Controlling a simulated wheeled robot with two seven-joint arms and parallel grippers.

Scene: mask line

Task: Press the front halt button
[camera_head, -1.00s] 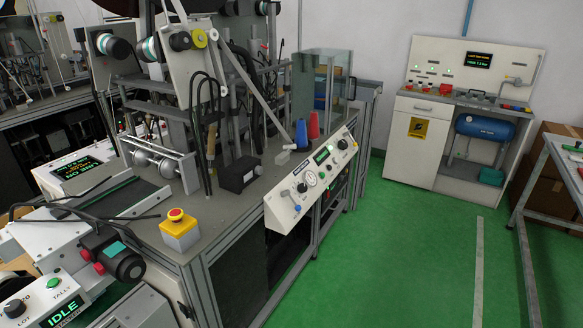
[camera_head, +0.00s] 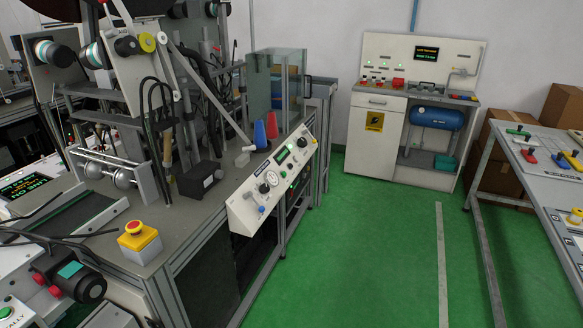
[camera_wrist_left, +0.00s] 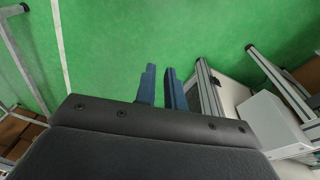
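A yellow box with a round halt button on top (camera_head: 135,234) stands on the front corner of the grey machine bench, at the lower left of the head view. The button's top looks yellow-orange with some red. No gripper is near it in the head view. My left gripper (camera_wrist_left: 160,72) shows only in the left wrist view, where its two blue fingers are a little apart with nothing between them. It points down over green floor, beside a bench leg. The halt button is not clearly seen in that view. My right gripper is in neither view.
A sloped control panel (camera_head: 272,181) fronts the bench. A white cabinet (camera_head: 405,120) stands against the back wall. A table (camera_head: 545,178) with coloured parts is at right, with cardboard boxes (camera_head: 500,170) behind. The green floor (camera_head: 375,240) between is clear.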

